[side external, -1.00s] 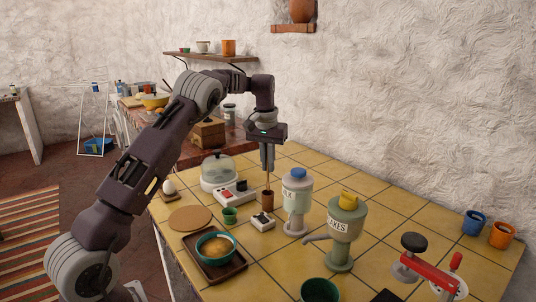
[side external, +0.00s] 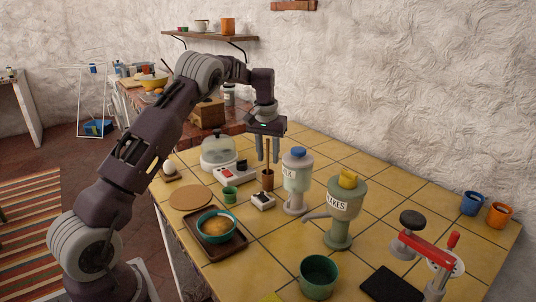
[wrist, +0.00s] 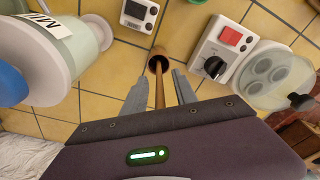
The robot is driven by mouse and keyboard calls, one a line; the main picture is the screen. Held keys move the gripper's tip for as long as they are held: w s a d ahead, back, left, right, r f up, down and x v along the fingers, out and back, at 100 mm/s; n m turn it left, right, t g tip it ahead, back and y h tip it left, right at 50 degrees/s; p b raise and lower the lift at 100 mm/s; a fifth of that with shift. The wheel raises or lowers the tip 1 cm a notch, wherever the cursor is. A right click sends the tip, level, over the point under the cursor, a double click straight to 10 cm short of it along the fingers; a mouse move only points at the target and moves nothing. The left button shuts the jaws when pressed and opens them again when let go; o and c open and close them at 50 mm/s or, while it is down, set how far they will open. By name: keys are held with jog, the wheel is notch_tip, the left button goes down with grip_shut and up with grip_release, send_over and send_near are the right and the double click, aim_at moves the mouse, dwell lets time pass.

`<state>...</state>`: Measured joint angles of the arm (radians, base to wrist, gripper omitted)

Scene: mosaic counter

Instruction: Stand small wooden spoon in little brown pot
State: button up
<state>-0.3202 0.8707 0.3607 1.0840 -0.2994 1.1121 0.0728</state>
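The little brown pot (side external: 267,181) stands upright on the yellow tiled counter. The small wooden spoon (side external: 267,152) stands in it, close to upright, with its lower end inside the pot and hidden. My gripper (side external: 268,160) is above the pot, pointing down, with its fingers spread to either side of the spoon handle. In the wrist view the pot's dark mouth (wrist: 159,63) lies just beyond the fingertips (wrist: 159,77). The spoon (wrist: 159,92) runs between the fingers there, with a gap on both sides.
A milk dispenser (side external: 296,181) stands close on the right of the pot. A red-and-white switch box (side external: 232,177), a green cup (side external: 229,194) and a small white device (side external: 262,201) are near it on the left and front. A glass-domed dish (side external: 218,153) is behind left.

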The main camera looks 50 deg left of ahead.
jog(key=r, duration=0.6)
jog(key=shift+s+d+r, duration=0.2)
jog(key=shift+s, duration=0.1)
jog(key=shift+r, duration=0.35)
